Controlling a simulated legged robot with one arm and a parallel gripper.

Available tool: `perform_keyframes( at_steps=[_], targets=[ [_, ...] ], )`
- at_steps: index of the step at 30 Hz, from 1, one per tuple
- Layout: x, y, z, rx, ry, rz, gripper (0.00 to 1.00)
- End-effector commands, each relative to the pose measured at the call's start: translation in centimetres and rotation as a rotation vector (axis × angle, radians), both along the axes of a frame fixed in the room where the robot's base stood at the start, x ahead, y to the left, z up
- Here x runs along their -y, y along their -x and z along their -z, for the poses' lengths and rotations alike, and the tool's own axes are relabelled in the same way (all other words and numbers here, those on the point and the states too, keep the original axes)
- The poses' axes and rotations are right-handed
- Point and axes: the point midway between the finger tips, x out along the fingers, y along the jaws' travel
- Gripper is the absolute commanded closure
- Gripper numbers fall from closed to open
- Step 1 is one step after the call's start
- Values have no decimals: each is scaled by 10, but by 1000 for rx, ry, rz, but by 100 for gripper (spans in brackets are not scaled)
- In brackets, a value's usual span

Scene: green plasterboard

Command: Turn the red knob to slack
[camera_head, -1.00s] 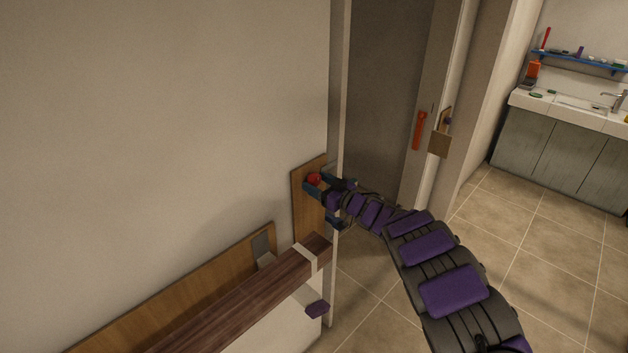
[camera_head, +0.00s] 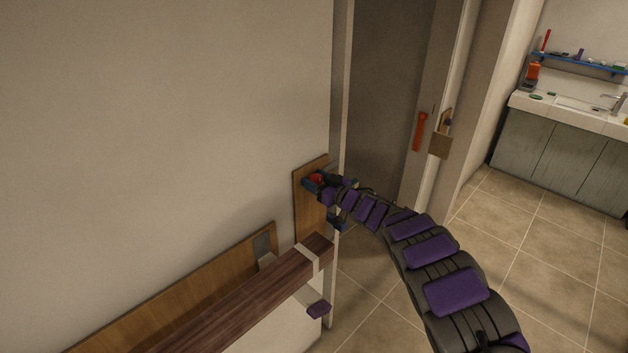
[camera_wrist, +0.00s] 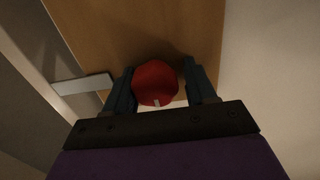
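The red knob (camera_wrist: 155,82) is round with a small pale mark on its lower edge in the wrist view. It is mounted on a wooden board (camera_head: 309,215) on the wall beside the door frame. My gripper (camera_wrist: 160,88) has its two dark blue fingers on either side of the knob. The left finger lies close against the knob, and a narrow gap shows between knob and right finger. In the head view the knob (camera_head: 317,178) is partly hidden by my gripper (camera_head: 319,182). Any label for slack is not visible.
A dark wooden beam (camera_head: 250,298) with a pale band runs below the board. A purple handle-like piece (camera_head: 319,309) sits under its end. A doorway with an orange-red handle (camera_head: 419,131) is to the right. Tiled floor is open there, before a sink cabinet (camera_head: 560,150).

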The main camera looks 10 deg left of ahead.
Motion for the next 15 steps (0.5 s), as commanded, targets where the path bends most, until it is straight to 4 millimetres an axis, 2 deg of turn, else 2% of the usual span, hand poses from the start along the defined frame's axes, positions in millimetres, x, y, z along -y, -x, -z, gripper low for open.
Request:
perform_keyframes(
  at_steps=[1, 10, 15],
  targets=[
    [0, 0, -2, 3, -2, -3, 58],
    [1, 1, -4, 6, -1, 0, 86],
    [1, 1, -5, 14, 2, 0, 86]
  ],
)
